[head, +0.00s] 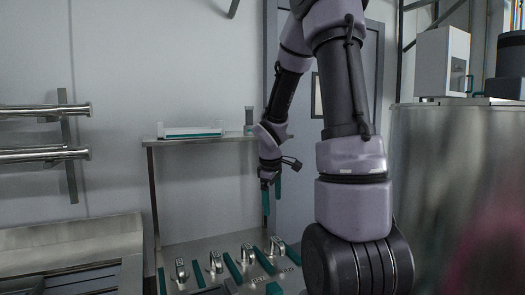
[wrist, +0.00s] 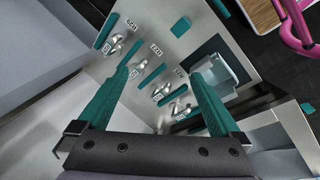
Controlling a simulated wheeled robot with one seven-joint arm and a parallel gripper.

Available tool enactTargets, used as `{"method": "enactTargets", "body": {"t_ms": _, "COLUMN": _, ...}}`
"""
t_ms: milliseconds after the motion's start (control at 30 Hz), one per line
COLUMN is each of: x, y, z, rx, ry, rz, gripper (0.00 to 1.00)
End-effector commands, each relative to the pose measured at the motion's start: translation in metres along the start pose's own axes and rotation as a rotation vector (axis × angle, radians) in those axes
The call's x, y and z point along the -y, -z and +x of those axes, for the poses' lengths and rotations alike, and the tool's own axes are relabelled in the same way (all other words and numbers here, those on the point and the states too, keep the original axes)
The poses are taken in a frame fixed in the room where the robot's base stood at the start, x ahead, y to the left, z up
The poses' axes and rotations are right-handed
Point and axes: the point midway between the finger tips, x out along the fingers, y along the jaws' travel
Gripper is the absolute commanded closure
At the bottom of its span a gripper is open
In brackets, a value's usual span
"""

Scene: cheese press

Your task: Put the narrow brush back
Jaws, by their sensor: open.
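My gripper (head: 271,203) is open, its two teal fingers hanging above the right part of a metal panel (head: 212,250). In the wrist view my gripper (wrist: 160,74) has its fingers spread, with nothing between the tips. Beyond them the panel holds several shiny metal clips (wrist: 113,45), teal strips (wrist: 152,76) and small white labels (wrist: 131,25). The clips also show in the head view (head: 215,262). I cannot make out which thing, if any, is the narrow brush.
A metal shelf (head: 200,139) behind the panel bears a white-and-teal item (head: 193,131) and a small grey container (head: 249,121). A large steel vat (head: 440,150) stands at right. In the wrist view a pale blue container (wrist: 214,76) lies near the right finger; a pink frame (wrist: 294,28) is at top right.

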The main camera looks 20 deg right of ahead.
Motion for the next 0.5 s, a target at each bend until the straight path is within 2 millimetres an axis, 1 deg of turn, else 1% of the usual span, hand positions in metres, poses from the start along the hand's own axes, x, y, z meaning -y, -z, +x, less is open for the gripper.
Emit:
{"method": "enactTargets", "body": {"t_ms": 33, "x": 0.004, "y": 0.0, "z": -0.029, "rx": -0.03, "ry": -0.023, "rz": 0.086, "gripper": 0.0}}
{"method": "enactTargets", "body": {"t_ms": 67, "x": 0.009, "y": -0.001, "z": -0.044, "rx": -0.047, "ry": -0.028, "rz": 0.144, "gripper": 0.0}}
{"method": "enactTargets", "body": {"t_ms": 100, "x": 0.014, "y": -0.003, "z": -0.063, "rx": -0.071, "ry": -0.033, "rz": 0.221, "gripper": 0.0}}
{"method": "enactTargets", "body": {"t_ms": 167, "x": 0.025, "y": -0.006, "z": -0.091, "rx": -0.11, "ry": -0.034, "rz": 0.334, "gripper": 0.0}}
{"method": "enactTargets", "body": {"t_ms": 200, "x": 0.033, "y": -0.008, "z": -0.108, "rx": -0.139, "ry": -0.029, "rz": 0.41, "gripper": 0.0}}
{"method": "enactTargets", "body": {"t_ms": 267, "x": 0.047, "y": -0.013, "z": -0.133, "rx": -0.185, "ry": -0.015, "rz": 0.522, "gripper": 0.0}}
{"method": "enactTargets", "body": {"t_ms": 300, "x": 0.056, "y": -0.016, "z": -0.149, "rx": -0.218, "ry": -0.001, "rz": 0.593, "gripper": 0.0}}
{"method": "enactTargets", "body": {"t_ms": 400, "x": 0.082, "y": -0.025, "z": -0.185, "rx": -0.301, "ry": 0.053, "rz": 0.764, "gripper": 0.0}}
{"method": "enactTargets", "body": {"t_ms": 500, "x": 0.107, "y": -0.034, "z": -0.213, "rx": -0.373, "ry": 0.122, "rz": 0.906, "gripper": 0.0}}
